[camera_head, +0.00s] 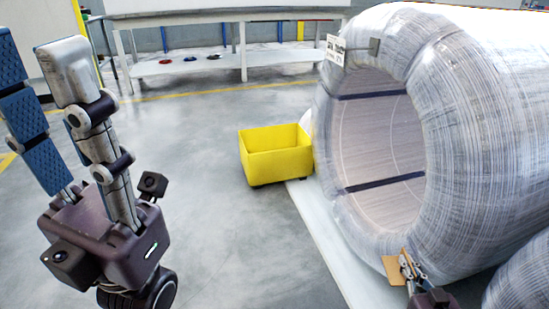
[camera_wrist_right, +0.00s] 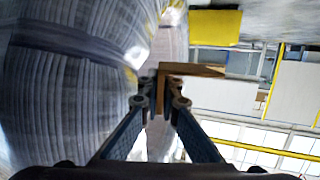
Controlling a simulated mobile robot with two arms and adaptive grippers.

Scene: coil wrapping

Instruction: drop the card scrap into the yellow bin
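The card scrap (camera_head: 393,270) is a small brown piece at the lower right of the head view, in front of the wrapped coil's lower rim. My right gripper (camera_head: 408,266) is shut on it. In the right wrist view the scrap (camera_wrist_right: 195,70) shows as a bent brown piece between the fingertips (camera_wrist_right: 160,100). The yellow bin (camera_head: 275,155) is an open-topped box on the floor, left of the coil and well beyond the right gripper. The bin (camera_wrist_right: 215,27) also shows at the top of the right wrist view. My left gripper (camera_head: 38,65) is raised at the far left, fingers apart, empty.
A large coil (camera_head: 475,130) in clear wrap fills the right side, with a tag (camera_head: 335,50) on its upper rim. Part of another coil (camera_head: 525,275) is at the bottom right. A white table (camera_head: 235,62) stands at the back. The floor left of the bin is clear.

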